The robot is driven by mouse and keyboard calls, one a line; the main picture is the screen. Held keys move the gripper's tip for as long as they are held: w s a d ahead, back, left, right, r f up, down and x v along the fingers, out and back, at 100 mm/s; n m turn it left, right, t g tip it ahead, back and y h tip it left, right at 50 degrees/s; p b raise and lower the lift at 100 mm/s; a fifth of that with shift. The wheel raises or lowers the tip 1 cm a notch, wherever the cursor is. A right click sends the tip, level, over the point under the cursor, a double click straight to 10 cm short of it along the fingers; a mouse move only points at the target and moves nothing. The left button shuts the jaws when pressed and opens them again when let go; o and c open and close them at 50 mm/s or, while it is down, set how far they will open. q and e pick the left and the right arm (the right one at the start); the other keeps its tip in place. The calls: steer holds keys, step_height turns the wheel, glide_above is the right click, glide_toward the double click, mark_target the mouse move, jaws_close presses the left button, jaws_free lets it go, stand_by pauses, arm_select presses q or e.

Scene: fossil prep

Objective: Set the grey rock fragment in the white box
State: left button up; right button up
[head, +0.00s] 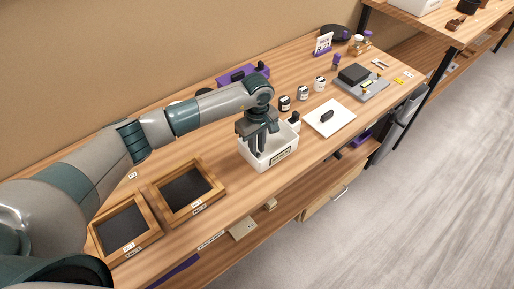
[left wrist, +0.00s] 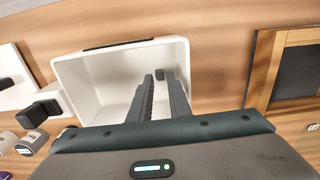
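The white box (head: 283,159) stands open on the workbench, with a dark label on its front. It also shows in the left wrist view (left wrist: 88,82), below my gripper. My left gripper (head: 258,150) points down into the box opening. In the left wrist view its two fingers (left wrist: 160,78) are close together, with a small dark grey piece (left wrist: 160,74) between the tips. This looks like the grey rock fragment, held over or inside the box; its height above the floor is unclear. The fragment cannot be made out in the head view. My right gripper is out of view.
A white lid (head: 340,116) with a dark handle lies right of the box. Two wood-framed dark trays (head: 216,186) (head: 151,230) lie to the left. Small jars (head: 302,93) and a dark scale-like device (head: 354,73) stand further back. The bench's front edge is close to the box.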

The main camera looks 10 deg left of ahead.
arm_select(q)
step_height(320, 180, up, 11)
steer(key=b, duration=0.3)
steer(key=shift+r, duration=0.15)
